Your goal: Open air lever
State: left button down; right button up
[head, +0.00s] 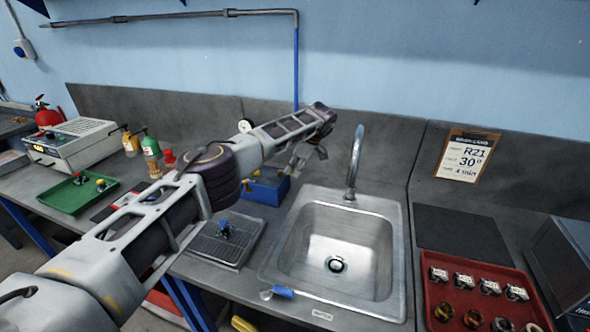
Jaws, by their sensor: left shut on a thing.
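My left arm reaches in from the lower left across the bench. My left gripper (298,163) is at the back of the bench, just left of the sink tap, with its fingers pointing down. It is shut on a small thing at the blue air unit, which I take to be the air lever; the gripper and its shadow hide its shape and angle. The blue air unit (265,190) sits below and left of the fingers, partly behind my arm. A blue air pipe (296,65) comes down the wall behind the gripper. My right gripper is out of view.
A steel sink (312,240) with a tall tap (354,165) lies right of the gripper.

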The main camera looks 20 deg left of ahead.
pick_arm(q)
jog(key=shift+w, duration=0.1)
dwell(0.6)
jog(key=c, duration=1.4)
grip_release()
jog(key=shift+r, duration=0.1)
jog(key=shift+v, duration=5.9)
jog(key=shift+w, duration=0.1)
